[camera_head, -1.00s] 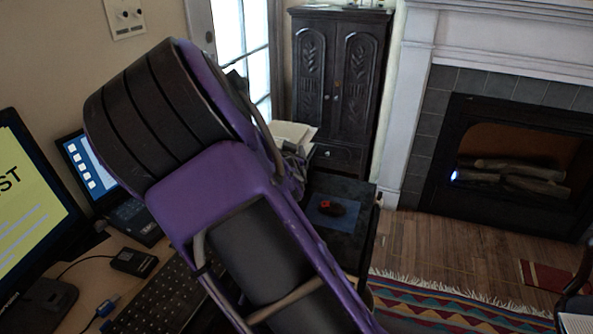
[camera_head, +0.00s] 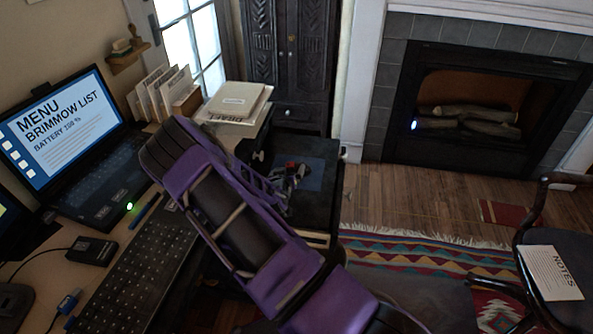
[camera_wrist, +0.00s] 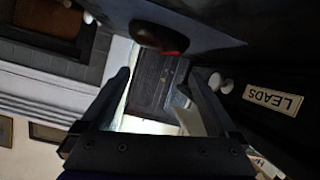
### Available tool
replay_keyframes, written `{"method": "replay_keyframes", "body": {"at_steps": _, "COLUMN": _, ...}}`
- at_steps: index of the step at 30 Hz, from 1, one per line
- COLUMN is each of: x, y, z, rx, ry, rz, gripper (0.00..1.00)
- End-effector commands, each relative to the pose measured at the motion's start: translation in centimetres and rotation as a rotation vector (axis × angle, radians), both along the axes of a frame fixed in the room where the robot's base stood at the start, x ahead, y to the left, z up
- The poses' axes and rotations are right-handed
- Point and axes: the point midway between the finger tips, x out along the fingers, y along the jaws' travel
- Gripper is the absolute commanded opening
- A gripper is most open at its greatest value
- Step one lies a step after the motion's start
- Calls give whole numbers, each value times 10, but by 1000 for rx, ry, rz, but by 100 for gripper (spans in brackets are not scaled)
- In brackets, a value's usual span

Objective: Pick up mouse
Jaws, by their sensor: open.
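The mouse, dark with a red part, lies on a blue mat (camera_head: 315,177) on the low black cabinet (camera_head: 318,150). In the head view only a bit of the red shows behind my gripper (camera_head: 288,180), which covers most of the mouse. In the wrist view the mouse (camera_wrist: 157,37) is at the top centre, just beyond my two fingertips (camera_wrist: 160,75). The fingers are spread apart with nothing between them. I cannot tell whether a finger touches the mouse.
A desk on the left holds a laptop (camera_head: 70,143), a keyboard (camera_head: 140,265) and a small black box (camera_head: 92,250). Books (camera_head: 237,102) lie behind my arm. A chair with notes (camera_head: 550,273) stands at the right. A rug (camera_head: 420,255) covers floor before the fireplace (camera_head: 470,110).

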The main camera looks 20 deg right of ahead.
Motion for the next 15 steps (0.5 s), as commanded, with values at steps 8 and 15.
{"method": "replay_keyframes", "body": {"at_steps": 8, "x": 26, "y": -17, "z": -12, "rx": 0, "ry": -1, "rz": 0, "gripper": 95}}
{"method": "replay_keyframes", "body": {"at_steps": 15, "x": 44, "y": -25, "z": -28, "rx": 0, "ry": 1, "rz": 1, "gripper": 95}}
